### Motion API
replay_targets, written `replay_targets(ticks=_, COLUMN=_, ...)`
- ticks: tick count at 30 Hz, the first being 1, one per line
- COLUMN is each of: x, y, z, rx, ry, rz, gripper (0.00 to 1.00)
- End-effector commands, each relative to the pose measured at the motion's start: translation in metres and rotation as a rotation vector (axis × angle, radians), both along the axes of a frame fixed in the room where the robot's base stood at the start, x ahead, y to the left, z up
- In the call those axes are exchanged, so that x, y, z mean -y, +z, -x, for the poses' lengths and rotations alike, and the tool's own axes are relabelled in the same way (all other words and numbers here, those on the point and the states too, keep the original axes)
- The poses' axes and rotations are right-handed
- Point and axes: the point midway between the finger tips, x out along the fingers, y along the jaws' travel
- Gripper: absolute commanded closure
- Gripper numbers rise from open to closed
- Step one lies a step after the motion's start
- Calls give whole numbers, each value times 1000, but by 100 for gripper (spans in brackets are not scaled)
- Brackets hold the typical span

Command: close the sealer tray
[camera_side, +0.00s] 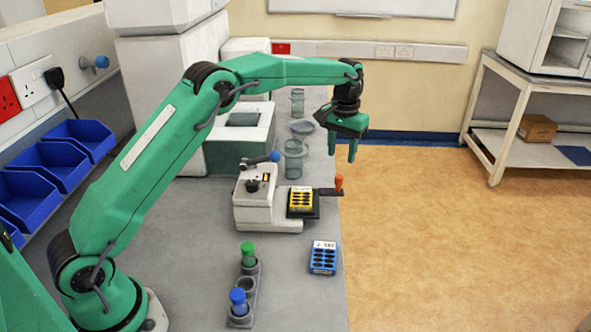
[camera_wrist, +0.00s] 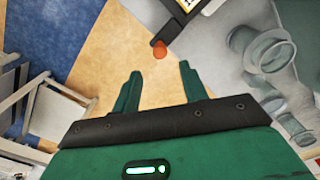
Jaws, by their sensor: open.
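The sealer (camera_side: 262,203) is a white bench machine with a blue-knobbed lever on top. Its dark tray (camera_side: 304,213) sticks out on the right side and carries a yellow blister pack (camera_side: 300,199). An orange handle (camera_side: 339,184) stands at the tray's right end, by the bench edge. In the wrist view the orange handle (camera_wrist: 160,51) and part of the dark tray (camera_wrist: 184,22) show beyond the fingertips. My gripper (camera_side: 345,150) is open and empty, pointing down above and behind the handle, apart from it. Its two fingers (camera_wrist: 160,78) are spread in the wrist view.
Glass vessels (camera_side: 293,158) stand on the bench behind the sealer. A blue pack (camera_side: 323,257) lies in front, right of a rack (camera_side: 245,295) with green-capped and blue-capped vials. Open floor (camera_side: 450,230) lies right of the bench.

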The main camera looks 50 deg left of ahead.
Motion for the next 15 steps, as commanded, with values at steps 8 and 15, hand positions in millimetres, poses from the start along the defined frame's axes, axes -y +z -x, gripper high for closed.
replay_targets(ticks=8, x=0, y=-30, z=1, rx=-3, ry=0, rz=0, gripper=57)
replay_targets(ticks=15, x=0, y=-58, z=0, rx=-2, ry=0, rz=0, gripper=57)
